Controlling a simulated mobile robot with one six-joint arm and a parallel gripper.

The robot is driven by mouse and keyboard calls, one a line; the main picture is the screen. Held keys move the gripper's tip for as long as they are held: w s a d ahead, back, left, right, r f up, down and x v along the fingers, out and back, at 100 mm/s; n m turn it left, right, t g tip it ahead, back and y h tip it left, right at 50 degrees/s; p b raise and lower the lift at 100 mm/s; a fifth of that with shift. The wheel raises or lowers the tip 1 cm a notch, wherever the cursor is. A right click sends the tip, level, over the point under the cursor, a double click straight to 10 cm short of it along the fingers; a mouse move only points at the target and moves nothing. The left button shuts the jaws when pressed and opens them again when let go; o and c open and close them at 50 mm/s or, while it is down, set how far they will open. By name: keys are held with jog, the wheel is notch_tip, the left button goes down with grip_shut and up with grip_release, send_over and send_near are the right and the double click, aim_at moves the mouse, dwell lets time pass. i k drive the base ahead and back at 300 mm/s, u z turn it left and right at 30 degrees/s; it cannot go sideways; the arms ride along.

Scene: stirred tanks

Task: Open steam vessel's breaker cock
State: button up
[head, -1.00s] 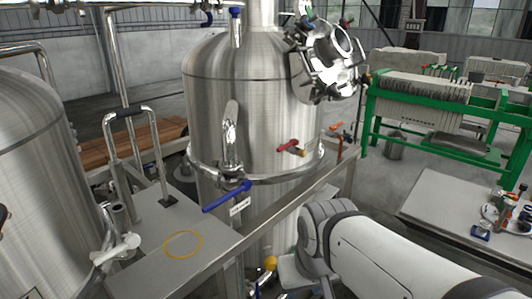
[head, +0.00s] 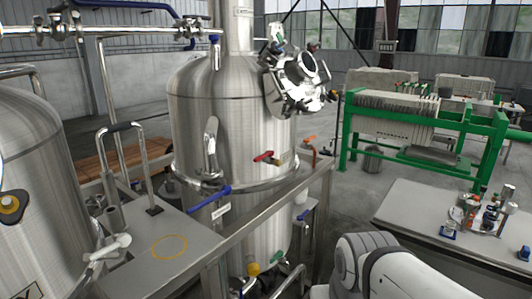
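A tall steel vessel (head: 225,120) stands in the middle of the head view, with a round clamped hatch (head: 297,83) open on its upper right. A blue lever (head: 210,198) with a small white tag sits at its front left below the flange. A red-handled cock (head: 265,157) is on its front, and an orange handle (head: 309,139) is at its right. A blue-topped fitting (head: 214,40) stands on the vessel's top. The labels are too small to read, so I cannot tell which is the breaker cock. My gripper is out of view; only my white arm shows at lower right.
A steel platform (head: 140,262) with a rail runs in front of the vessel. Another tank (head: 35,180) stands at left. A bench (head: 420,225) with small apparatus and a green-framed filter press (head: 430,125) are at right. Open floor (head: 345,190) lies between the vessel and the bench.

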aim_at(268, 153)
jog(key=z, duration=0.05)
jog(key=i, duration=1)
jog(key=z, duration=0.05)
